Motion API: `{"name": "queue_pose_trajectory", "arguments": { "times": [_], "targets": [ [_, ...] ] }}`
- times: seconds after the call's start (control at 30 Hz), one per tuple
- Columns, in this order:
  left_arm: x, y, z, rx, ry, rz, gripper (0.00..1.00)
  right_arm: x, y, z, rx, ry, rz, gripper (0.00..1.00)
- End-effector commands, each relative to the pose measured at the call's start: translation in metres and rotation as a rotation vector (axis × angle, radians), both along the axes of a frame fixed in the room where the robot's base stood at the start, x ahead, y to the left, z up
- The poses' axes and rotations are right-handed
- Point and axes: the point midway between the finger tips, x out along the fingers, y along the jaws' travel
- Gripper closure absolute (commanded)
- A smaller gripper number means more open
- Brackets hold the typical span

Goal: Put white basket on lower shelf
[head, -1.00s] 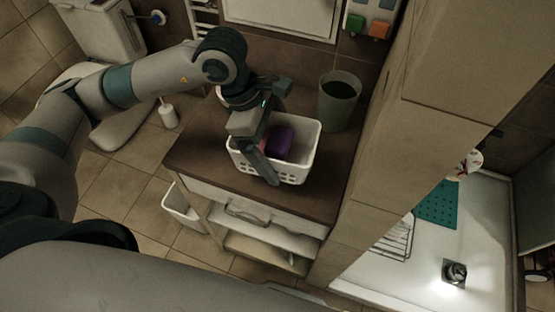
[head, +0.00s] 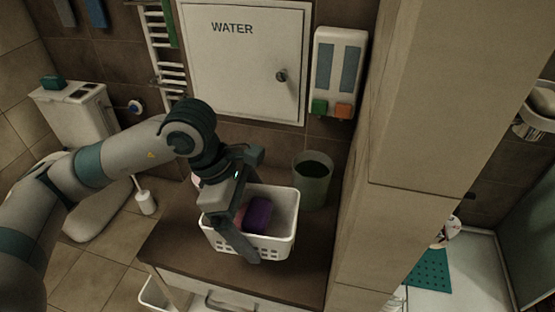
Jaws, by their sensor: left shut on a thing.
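The white basket (head: 282,244) stands on the brown top of a cabinet (head: 180,245) in the head view. It holds a purple item (head: 258,214) and a reddish item beside it, partly hidden. My left gripper (head: 238,238) reaches down over the basket's near left side and is shut on its wall. The inner finger is hidden. Below the top, a drawer front with a handle (head: 228,303) shows at the bottom edge. My right gripper is not in view.
A grey-green bin (head: 312,183) stands on the top just behind the basket. A tiled pillar (head: 390,150) rises close on the right. The WATER door (head: 245,65) and a dispenser (head: 338,75) are on the back wall. A toilet (head: 75,115) and brush (head: 145,200) are at left.

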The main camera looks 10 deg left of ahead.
Motion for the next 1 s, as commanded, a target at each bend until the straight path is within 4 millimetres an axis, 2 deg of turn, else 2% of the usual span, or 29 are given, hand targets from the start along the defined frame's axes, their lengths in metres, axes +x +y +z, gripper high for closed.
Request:
{"name": "queue_pose_trajectory", "arguments": {
  "times": [0.27, 0.47, 0.67, 1.0],
  "targets": [
    [0.001, 0.001, -0.001, 0.000, 0.000, -0.021, 0.29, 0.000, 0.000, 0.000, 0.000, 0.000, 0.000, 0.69],
    [0.002, 0.003, -0.005, 0.001, 0.000, -0.126, 0.29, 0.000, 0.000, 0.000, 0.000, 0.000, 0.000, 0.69],
    [0.005, 0.010, -0.012, 0.002, 0.001, -0.332, 0.29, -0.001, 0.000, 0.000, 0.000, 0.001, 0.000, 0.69],
    [0.010, 0.027, -0.023, 0.002, 0.002, -0.795, 0.29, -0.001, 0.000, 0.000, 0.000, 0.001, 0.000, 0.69]
  ]
}}
